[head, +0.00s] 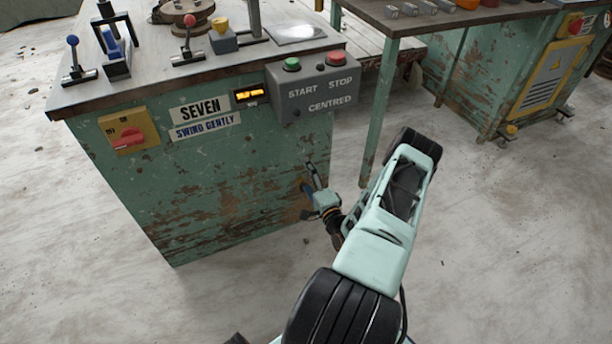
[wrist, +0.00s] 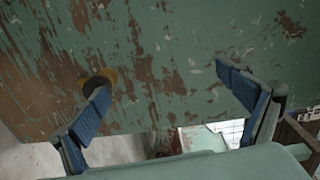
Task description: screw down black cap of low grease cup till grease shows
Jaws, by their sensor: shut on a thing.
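A round black cap with a yellow-brown rim (wrist: 97,80) sits low on the worn green cabinet side (wrist: 165,60) in the wrist view. My gripper (wrist: 165,78) faces that side, its two blue finger pads standing wide apart. The left pad's tip overlaps the lower right of the cap and hides part of it. I cannot tell whether they touch. I see no object between the pads, and no grease shows. In the head view my gripper (head: 311,184) is beside the cabinet's right edge, low down; the cap cannot be made out there.
The green cabinet (head: 220,190) carries a START/STOP box (head: 318,85), a yellow-red switch (head: 128,132) and levers on top. A second table's leg (head: 380,115) stands right of it, behind my arm. The pale floor (head: 520,240) is clear at right.

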